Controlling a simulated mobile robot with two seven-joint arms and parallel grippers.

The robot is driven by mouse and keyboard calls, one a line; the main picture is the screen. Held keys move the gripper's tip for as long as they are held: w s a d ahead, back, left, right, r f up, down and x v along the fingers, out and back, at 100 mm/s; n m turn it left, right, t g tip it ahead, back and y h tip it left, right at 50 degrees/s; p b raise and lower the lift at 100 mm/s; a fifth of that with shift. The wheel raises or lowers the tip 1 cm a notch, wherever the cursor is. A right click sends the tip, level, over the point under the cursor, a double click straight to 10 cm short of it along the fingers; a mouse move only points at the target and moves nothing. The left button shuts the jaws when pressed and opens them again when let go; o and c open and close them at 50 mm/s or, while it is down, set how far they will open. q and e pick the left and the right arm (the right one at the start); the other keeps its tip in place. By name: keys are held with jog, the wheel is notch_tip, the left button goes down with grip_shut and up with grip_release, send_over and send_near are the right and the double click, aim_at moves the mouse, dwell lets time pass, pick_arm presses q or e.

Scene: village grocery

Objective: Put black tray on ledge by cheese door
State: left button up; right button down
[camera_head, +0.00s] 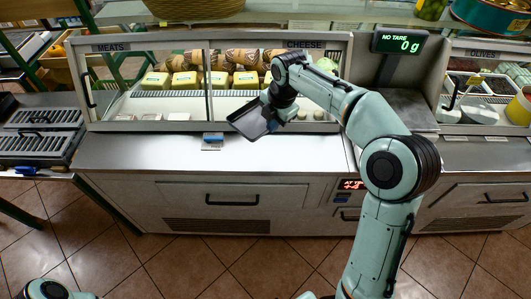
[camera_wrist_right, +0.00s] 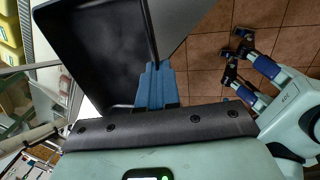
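A shallow black tray (camera_head: 246,122) is held tilted in the air above the steel counter, in front of the glass case's lower edge. In the right wrist view the tray (camera_wrist_right: 92,52) fills the upper left. My right gripper (camera_head: 270,110) is shut on the tray's edge; its blue fingers (camera_wrist_right: 155,88) show there in the wrist view. The cheese door (camera_head: 275,75) is the right glass pane, under the CHEESE sign. The steel ledge (camera_head: 130,150) runs in front of the case.
A small blue-and-white item (camera_head: 212,141) stands on the ledge, left of and below the tray. Cheeses (camera_head: 190,78) sit behind the glass. The ledge's left part is clear. A drawer handle (camera_head: 232,200) is below.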

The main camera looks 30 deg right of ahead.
jog(key=b, duration=0.1)
send_over(271, 163)
notch_tip(271, 163, down, 10)
pick_arm(q)
jog(key=shift+s+f+b, duration=0.2)
jog(key=shift+s+f, duration=0.25)
jog(key=shift+f, duration=0.2)
jog(key=shift+s+f+b, duration=0.2)
jog(key=shift+s+f, duration=0.2)
jog(key=shift+f, duration=0.25)
pick_arm(e)
jog(key=shift+s+f, duration=0.2)
jog(key=shift+f, duration=1.5)
jog(key=shift+s+f, duration=0.2)
jog(key=shift+f, duration=1.45)
jog(key=shift+f, duration=0.15)
jog(key=c, duration=1.5)
grip_release()
jog(key=shift+o, duration=0.7)
